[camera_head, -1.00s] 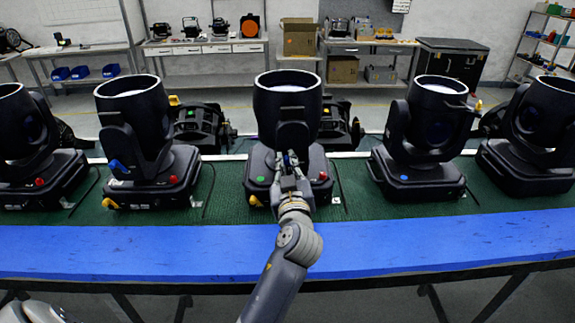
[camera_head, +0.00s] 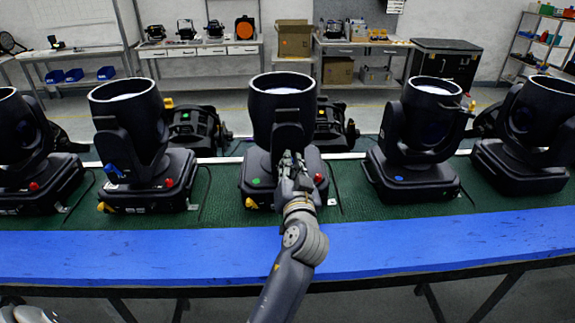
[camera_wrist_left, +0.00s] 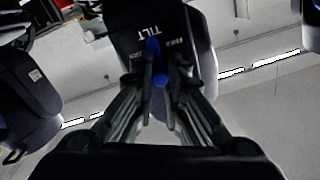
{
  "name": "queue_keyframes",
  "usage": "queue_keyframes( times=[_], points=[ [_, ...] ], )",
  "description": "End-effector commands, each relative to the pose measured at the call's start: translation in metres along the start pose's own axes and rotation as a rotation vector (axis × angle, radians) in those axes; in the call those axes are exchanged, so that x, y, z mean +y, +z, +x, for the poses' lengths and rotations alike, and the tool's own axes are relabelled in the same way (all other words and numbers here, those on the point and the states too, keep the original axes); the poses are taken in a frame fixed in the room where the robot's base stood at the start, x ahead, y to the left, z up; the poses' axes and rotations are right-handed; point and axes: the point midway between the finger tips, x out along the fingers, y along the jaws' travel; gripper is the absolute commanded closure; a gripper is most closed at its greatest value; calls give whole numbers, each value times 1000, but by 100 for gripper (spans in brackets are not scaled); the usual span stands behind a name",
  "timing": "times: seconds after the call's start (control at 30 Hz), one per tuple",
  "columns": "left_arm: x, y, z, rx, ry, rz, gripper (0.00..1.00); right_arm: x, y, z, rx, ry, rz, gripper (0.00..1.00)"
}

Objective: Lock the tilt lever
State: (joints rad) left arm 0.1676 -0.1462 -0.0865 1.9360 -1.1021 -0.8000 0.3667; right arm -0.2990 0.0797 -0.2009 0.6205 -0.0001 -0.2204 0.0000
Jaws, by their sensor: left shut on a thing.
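The middle par can (camera_head: 283,105) stands upright on its black base on the green mat, its round mouth facing up. My left gripper (camera_head: 291,165) is in front of its yoke arm. In the left wrist view the yoke arm (camera_wrist_left: 190,35) carries the white word TILT. The blue tilt lever (camera_wrist_left: 153,45) shows there between the fingers of my left gripper (camera_wrist_left: 160,75), which is shut on it. A blue round end (camera_wrist_left: 160,82) also shows between the fingers. In the head view the gripper hides the lever. My right gripper is not in view.
More black par cans stand on both sides, including one at left (camera_head: 128,110) and one at right (camera_head: 432,110). A blue strip (camera_head: 150,255) runs along the bench front. A red knob (camera_head: 318,178) and a green dot (camera_head: 256,181) sit on the middle base.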

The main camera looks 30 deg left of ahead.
Motion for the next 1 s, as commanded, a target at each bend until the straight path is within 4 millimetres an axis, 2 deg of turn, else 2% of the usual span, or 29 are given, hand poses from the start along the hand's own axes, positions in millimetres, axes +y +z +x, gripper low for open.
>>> queue_keyframes(
  times=[0.2, 0.5, 1.0],
  points=[
    [6, 3, 0, -10, 1, 189, 100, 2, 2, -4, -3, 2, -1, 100],
    [11, 3, 0, -12, 1, 369, 100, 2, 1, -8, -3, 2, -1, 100],
    [13, 4, 0, -13, 1, 453, 100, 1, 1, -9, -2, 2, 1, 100]
  ],
)
